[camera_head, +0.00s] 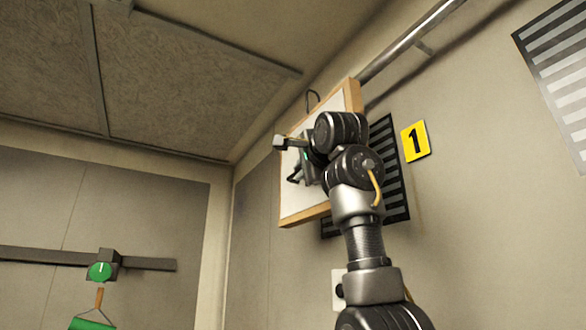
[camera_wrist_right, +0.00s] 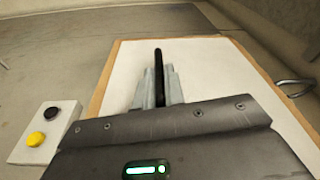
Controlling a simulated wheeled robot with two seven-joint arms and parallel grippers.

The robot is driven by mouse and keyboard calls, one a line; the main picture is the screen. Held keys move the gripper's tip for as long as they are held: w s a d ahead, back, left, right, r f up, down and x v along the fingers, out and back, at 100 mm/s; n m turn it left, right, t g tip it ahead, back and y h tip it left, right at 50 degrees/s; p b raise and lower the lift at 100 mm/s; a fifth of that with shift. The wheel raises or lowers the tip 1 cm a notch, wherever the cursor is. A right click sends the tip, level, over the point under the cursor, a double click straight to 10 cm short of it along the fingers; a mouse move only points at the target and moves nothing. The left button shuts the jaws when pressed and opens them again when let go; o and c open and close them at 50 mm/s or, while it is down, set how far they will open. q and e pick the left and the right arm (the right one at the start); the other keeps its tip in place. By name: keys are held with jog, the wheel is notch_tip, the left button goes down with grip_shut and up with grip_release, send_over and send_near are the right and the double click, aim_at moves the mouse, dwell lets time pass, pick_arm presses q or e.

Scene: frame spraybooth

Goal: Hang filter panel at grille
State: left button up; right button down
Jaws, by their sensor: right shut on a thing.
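The filter panel (camera_head: 293,201), a white sheet in a light wooden frame, is up near the right-hand wall. It hides part of the dark slatted grille (camera_head: 394,180). A wire hook (camera_head: 312,99) rises from its top edge and shows at the right in the wrist view (camera_wrist_right: 296,86). I cannot tell whether it touches the rail (camera_head: 412,37). My right gripper (camera_head: 304,166) is at the panel's face. In the wrist view its fingers are shut on the panel's black handle (camera_wrist_right: 158,73). My left gripper is not in view.
A yellow sign marked 1 (camera_head: 416,142) is right of the grille. Another slatted grille (camera_head: 560,75) is at the upper right. A box with yellow and black buttons (camera_wrist_right: 46,131) is beside the panel.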

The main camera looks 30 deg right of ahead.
jog(key=d, duration=0.2)
jog(key=d+f+b, duration=0.1)
jog(key=d, duration=0.2)
jog(key=shift+s+d+f, duration=0.15)
jog(key=shift+a+f+b, duration=0.2)
jog(key=shift+f+b, duration=0.5)
jog(key=shift+f, duration=0.05)
jog(key=shift+d, duration=0.1)
jog(key=c, duration=1.4)
grip_release()
jog(key=shift+f, duration=0.15)
